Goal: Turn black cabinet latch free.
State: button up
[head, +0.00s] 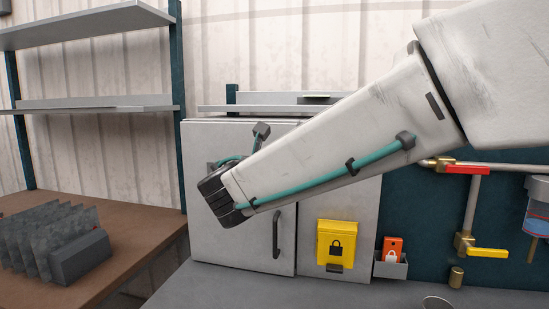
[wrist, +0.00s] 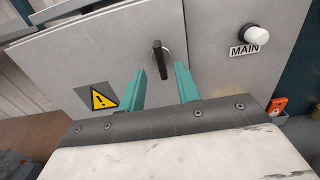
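The black cabinet latch (wrist: 160,60) shows in the wrist view as a small black bar on a round light base, on the grey cabinet door (wrist: 100,60). It stands roughly upright in that view. Whether the fingertips touch the door I cannot tell. A black door handle (head: 277,234) shows lower on the door.
A white knob (wrist: 257,34) above a MAIN label is right of the latch. A yellow warning sign (wrist: 103,97) is at left. A yellow lock box (head: 337,243) and an orange tag (head: 392,247) are on the right. A brown bench (head: 130,235) with grey parts stands left.

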jog(key=x, duration=0.5)
jog(key=shift+w+d, duration=0.15)
jog(key=shift+w, duration=0.05)
grip_shut()
